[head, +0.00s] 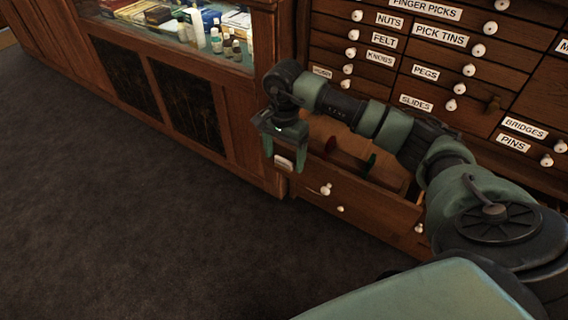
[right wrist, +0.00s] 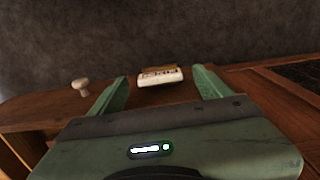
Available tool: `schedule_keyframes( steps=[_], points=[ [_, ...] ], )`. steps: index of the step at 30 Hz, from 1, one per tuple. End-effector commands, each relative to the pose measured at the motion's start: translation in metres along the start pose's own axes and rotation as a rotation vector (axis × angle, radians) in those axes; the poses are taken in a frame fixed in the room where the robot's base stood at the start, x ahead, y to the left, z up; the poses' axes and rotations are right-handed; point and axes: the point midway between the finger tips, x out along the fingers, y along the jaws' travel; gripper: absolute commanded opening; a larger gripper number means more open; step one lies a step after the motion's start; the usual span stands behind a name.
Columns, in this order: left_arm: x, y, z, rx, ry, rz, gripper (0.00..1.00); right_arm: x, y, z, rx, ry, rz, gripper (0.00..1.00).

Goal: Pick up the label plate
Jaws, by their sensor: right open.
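The label plate (head: 285,164) is small and whitish, at the left end of the open drawer's front, by the cabinet corner. It also shows in the right wrist view (right wrist: 161,78), with dark lettering too small to read and a brownish strip along its top. My right gripper (head: 284,157) is open and points down over the plate. In the right wrist view the plate appears between the two green fingertips (right wrist: 160,82), with a gap on both sides. I cannot tell whether a finger touches it. My left gripper is not in view.
The pulled-out drawer (head: 350,198) has white knobs (head: 326,189) and holds red and green items, partly hidden by my arm. Labelled small drawers (head: 440,55) rise behind. A glass-topped counter (head: 165,50) stands to the left. The dark carpet (head: 110,230) is clear.

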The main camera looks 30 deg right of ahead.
Motion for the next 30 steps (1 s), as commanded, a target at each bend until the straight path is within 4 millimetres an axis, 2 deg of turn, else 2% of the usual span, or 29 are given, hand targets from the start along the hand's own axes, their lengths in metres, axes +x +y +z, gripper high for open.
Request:
schedule_keyframes(
  steps=[4, 5, 9, 12, 23, 26, 30],
  points=[
    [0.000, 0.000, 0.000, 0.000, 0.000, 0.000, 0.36, 0.000, 0.000, 0.000, 0.000, 0.000, -0.001, 0.78],
    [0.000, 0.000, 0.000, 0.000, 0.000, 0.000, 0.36, 0.000, 0.000, 0.000, 0.001, 0.000, -0.001, 0.75],
    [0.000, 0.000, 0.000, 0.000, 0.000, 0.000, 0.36, -0.001, 0.000, 0.000, 0.001, 0.000, -0.001, 0.36],
    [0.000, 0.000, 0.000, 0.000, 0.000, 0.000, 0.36, -0.001, 0.000, 0.000, 0.001, 0.000, -0.001, 0.13],
    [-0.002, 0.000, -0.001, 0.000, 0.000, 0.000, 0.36, -0.007, -0.001, 0.000, 0.001, 0.000, -0.002, 0.13],
    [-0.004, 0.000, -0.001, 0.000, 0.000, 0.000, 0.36, -0.017, -0.001, -0.001, 0.001, 0.001, -0.004, 0.13],
    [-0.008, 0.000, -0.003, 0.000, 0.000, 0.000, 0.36, -0.041, -0.001, -0.001, 0.002, 0.002, -0.006, 0.13]
  ],
)
